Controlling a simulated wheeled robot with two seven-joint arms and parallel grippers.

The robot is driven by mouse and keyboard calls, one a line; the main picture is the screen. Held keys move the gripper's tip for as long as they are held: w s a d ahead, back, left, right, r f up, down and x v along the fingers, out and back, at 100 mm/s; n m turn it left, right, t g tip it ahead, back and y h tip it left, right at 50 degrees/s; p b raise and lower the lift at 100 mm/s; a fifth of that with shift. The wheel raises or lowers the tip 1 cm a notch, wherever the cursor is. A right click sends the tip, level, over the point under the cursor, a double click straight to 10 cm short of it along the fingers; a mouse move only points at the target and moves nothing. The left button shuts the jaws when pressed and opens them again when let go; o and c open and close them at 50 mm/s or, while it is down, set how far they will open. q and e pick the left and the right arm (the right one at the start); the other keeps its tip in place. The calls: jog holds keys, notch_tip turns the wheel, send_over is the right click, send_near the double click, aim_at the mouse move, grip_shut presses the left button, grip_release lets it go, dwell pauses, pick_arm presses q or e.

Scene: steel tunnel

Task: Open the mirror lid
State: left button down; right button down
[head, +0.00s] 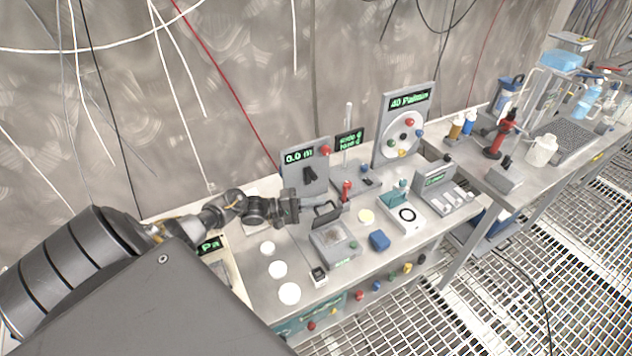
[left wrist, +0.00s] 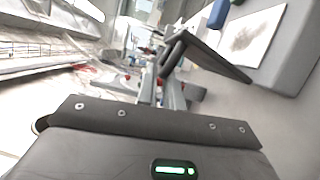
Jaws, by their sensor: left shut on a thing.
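A small grey box (head: 335,252) with a speckled plate on top stands on the steel bench. Its dark-framed mirror lid (head: 325,214) stands raised at the back of the box, beside my left gripper (head: 296,209). In the left wrist view the lid shows as a dark slanted plate (left wrist: 218,62) with a loop-shaped part (left wrist: 173,48) at its near end. My left gripper (left wrist: 165,92) is shut, with its fingers at that end of the lid. The exact contact is too small to make out. My right gripper is not in view.
A grey panel with a 0.0 display (head: 310,172) stands behind the lid. A red-handled lever (head: 346,190) and a blue block (head: 379,240) are close to the box. White discs (head: 278,269) lie to its left. A grated floor (head: 400,320) lies in front.

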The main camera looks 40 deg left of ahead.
pick_arm(q)
jog(key=shift+s+d+f, duration=0.25)
jog(key=shift+s+f, duration=0.1)
jog(key=shift+f, duration=0.35)
jog(key=c, duration=1.5)
grip_release()
jog(key=shift+w+a, duration=0.1)
jog(key=shift+w, duration=0.05)
jog(key=shift+a+r, duration=0.1)
jog(key=shift+r, duration=0.05)
jog(key=shift+w+r, duration=0.1)
jog(key=shift+r, duration=0.1)
